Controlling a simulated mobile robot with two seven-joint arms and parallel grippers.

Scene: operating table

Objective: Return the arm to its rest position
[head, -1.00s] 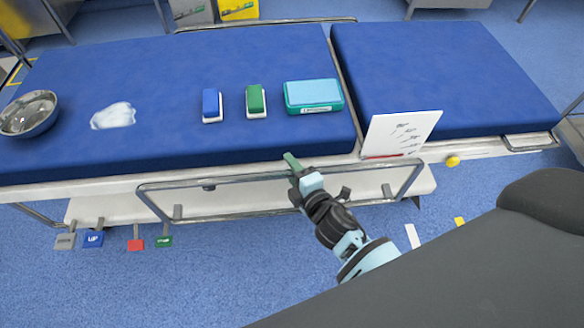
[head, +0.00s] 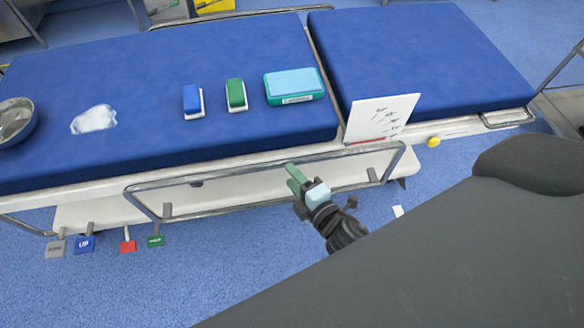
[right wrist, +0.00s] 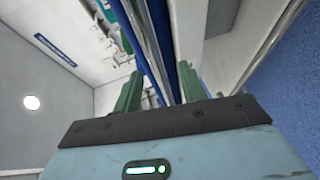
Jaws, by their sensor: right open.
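My right gripper (head: 292,178) is in front of the table's near side rail in the head view, below the level of the blue mattress. Its green fingers are apart with nothing between them. The fingers also show in the right wrist view (right wrist: 158,92), spread and empty. My right arm comes up from the lower right, and most of it is hidden behind my dark grey body. My left gripper is not in view.
The operating table (head: 160,100) carries a metal bowl (head: 14,120), white gauze (head: 94,119), a blue block (head: 193,101), a green block (head: 236,95), a teal box (head: 294,86) and a white card (head: 381,119). The side rail (head: 160,215) is close to the gripper. Floor is clear at lower left.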

